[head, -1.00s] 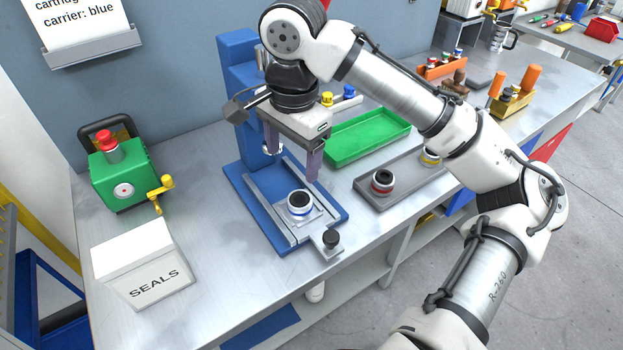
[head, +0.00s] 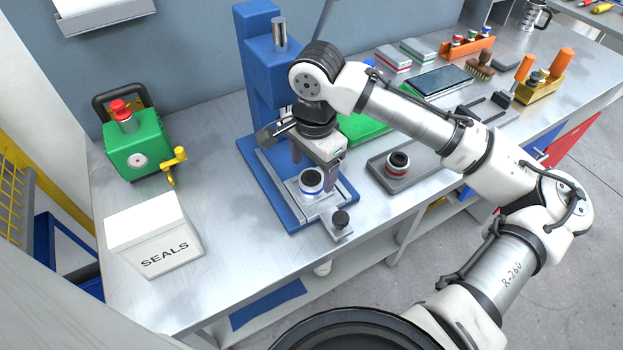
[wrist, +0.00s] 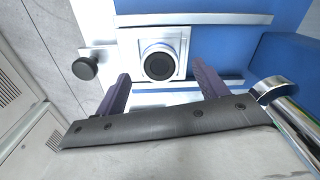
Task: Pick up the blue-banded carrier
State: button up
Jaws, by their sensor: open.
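The blue-banded carrier (head: 312,184) is a short white cylinder with a blue band and a dark top. It sits upright on the square plate of the blue press's sliding bed (head: 341,190). The wrist view shows the carrier (wrist: 159,62) from above as a dark round top on a pale square plate. My gripper (head: 314,172) is open and empty, pointing down close above the carrier. In the wrist view its two purple fingers (wrist: 161,80) stand to either side of the carrier, apart from it. The exact height gap cannot be told.
A red-banded carrier (head: 397,166) stands on a grey tray to the right. A dark knob (head: 341,219) is at the bed's front end. The press column (head: 270,60) rises behind my gripper. A green hand-cranked device (head: 137,148) and SEALS box (head: 153,235) are left.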

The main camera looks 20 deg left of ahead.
aim_at(312, 177)
jog(key=shift+f, duration=1.6)
jog(key=c, duration=1.2)
jog(key=shift+o, duration=0.2)
